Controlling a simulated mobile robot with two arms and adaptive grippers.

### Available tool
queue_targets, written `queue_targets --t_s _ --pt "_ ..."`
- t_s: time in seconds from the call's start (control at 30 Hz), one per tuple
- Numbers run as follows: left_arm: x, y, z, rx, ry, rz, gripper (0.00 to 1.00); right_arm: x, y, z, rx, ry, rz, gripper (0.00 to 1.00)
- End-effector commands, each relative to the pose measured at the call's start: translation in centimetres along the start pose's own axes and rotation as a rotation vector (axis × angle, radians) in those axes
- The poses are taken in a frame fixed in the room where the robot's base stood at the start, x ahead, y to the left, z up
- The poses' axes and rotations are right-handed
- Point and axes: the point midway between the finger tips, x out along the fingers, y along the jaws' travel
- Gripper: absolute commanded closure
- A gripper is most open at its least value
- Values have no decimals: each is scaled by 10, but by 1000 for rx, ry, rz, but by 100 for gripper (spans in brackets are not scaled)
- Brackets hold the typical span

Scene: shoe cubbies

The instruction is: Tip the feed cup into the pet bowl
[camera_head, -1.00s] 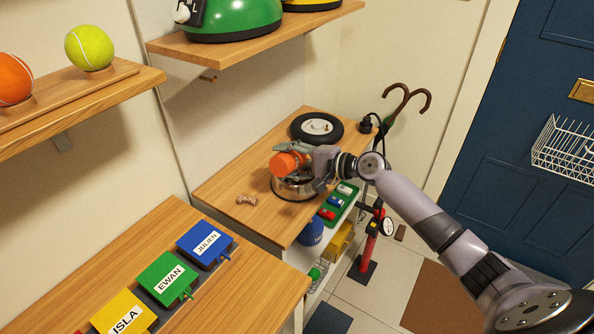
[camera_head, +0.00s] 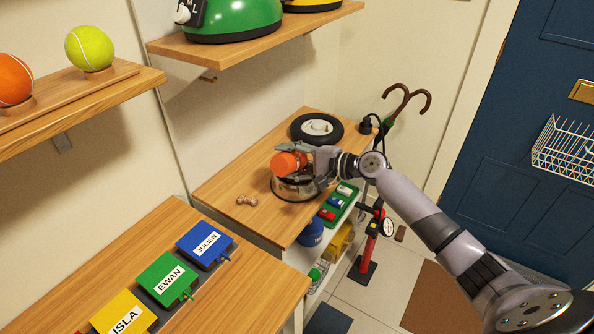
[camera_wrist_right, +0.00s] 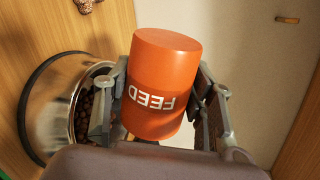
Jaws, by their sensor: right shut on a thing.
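The orange feed cup (camera_head: 286,162) is held tilted over the metal pet bowl (camera_head: 279,190) on the wooden bench. My right gripper (camera_head: 297,162) is shut on the cup's sides. In the right wrist view the cup (camera_wrist_right: 158,85) shows upside-down FEED lettering and a flat, closed end; its mouth is hidden. The bowl (camera_wrist_right: 48,110) shows at the left there, with brown kibble (camera_wrist_right: 84,118) inside, partly hidden by a finger. I cannot tell whether anything is falling from the cup. My left gripper is not in view.
A small bone-shaped treat (camera_head: 247,201) lies left of the bowl. A black wheel (camera_head: 317,128) lies behind it. Coloured name boxes (camera_head: 167,277) stand on the nearer bench. The bench left of the bowl is mostly clear.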

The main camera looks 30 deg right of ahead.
Motion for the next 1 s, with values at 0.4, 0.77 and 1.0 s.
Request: queue_targets --t_s 0.4,0.77,1.0 --pt "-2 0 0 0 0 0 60 0 -3 -1 43 -12 0 80" --pt "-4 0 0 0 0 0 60 -1 -4 -3 79 -23 0 80" --pt "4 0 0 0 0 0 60 0 4 -1 21 -10 3 80"
